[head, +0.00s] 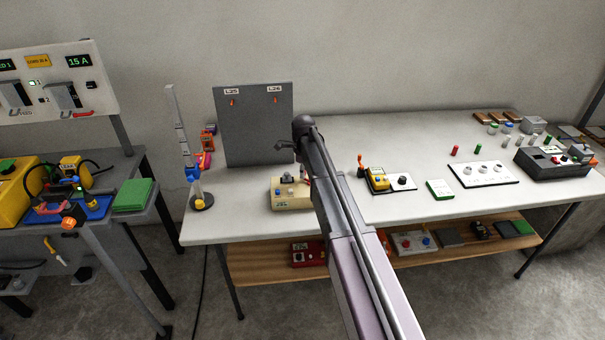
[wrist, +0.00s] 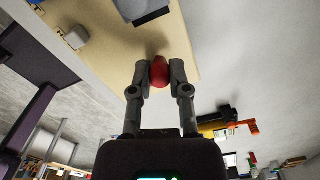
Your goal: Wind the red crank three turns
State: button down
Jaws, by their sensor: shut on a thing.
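The red crank handle (wrist: 158,74) is between the two fingertips of my gripper (wrist: 159,76) in the wrist view. The fingers touch it from both sides, and my gripper is shut on it. Behind it is the beige face of the crank's box (wrist: 115,45). In the head view that beige box (head: 291,203) stands near the front of the table, left of my arm. My arm hides the box's right side and most of the crank there.
A grey panel (head: 255,125) stands behind the box, with a slim stand (head: 182,150) to its left. A yellow device (head: 376,180) and a white board (head: 483,174) lie to the right. The tabletop (head: 400,135) behind them is largely clear.

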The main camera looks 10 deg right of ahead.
jog(key=m, duration=0.2)
jog(key=d+m, duration=0.1)
jog(key=m, duration=0.2)
jog(key=shift+w+d+m, duration=0.25)
jog(key=shift+w+m, duration=0.05)
jog(key=shift+w, duration=0.1)
jog(key=m, duration=0.2)
jog(key=d+m, duration=0.1)
jog(key=m, duration=0.2)
jog(key=shift+d+m, duration=0.25)
jog(key=shift+m, duration=0.15)
jog(key=c, duration=0.6)
grip_release()
jog(key=shift+a, duration=0.1)
